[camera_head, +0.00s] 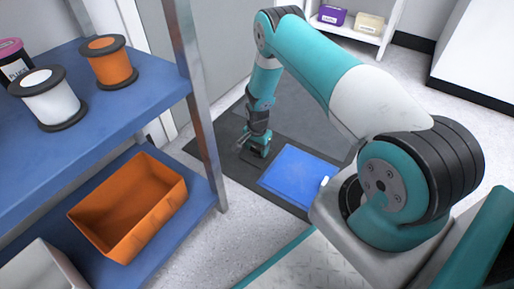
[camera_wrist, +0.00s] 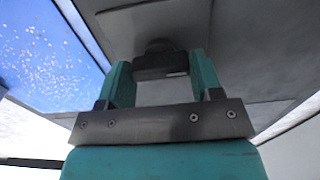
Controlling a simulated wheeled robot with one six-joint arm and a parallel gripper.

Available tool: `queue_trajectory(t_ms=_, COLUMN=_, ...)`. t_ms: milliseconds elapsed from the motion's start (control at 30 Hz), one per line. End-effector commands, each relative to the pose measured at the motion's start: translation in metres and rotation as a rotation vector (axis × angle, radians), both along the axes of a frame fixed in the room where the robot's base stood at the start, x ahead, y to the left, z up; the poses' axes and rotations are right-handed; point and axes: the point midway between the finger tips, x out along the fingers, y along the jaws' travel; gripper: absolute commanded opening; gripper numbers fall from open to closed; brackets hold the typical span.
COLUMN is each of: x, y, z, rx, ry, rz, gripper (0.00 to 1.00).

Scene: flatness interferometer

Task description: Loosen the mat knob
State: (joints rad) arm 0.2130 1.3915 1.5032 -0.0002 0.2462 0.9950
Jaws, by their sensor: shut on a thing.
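My gripper (camera_head: 256,149) reaches down to the dark grey mat (camera_head: 224,145) on the floor, left of a flat blue panel (camera_head: 297,172). In the wrist view, my gripper (camera_wrist: 161,66) has its two teal fingers on either side of a dark knob (camera_wrist: 160,68), shut on it. The knob stands against a grey surface (camera_wrist: 240,35). The knob's turn position cannot be told. In the head view the knob is hidden by my gripper. The blue panel also shows in the wrist view at the left (camera_wrist: 45,60).
A blue shelf (camera_head: 125,107) at the left holds several spools, with an orange bin (camera_head: 130,210) on its lower level. A small white piece (camera_head: 324,182) sits at the blue panel's right edge. A white shelf (camera_head: 352,32) with boxes stands at the back.

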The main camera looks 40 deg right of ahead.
Motion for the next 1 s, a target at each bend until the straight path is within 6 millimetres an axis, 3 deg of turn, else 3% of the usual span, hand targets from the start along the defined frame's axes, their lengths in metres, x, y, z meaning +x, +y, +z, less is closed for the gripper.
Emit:
queue_trajectory(t_ms=367, x=-0.0009, y=0.0001, z=0.0024, rx=0.000, ry=0.002, rz=0.194, gripper=0.36)
queue_trajectory(t_ms=1000, x=-0.0012, y=0.0001, z=0.0014, rx=0.001, ry=0.004, rz=0.797, gripper=0.36)
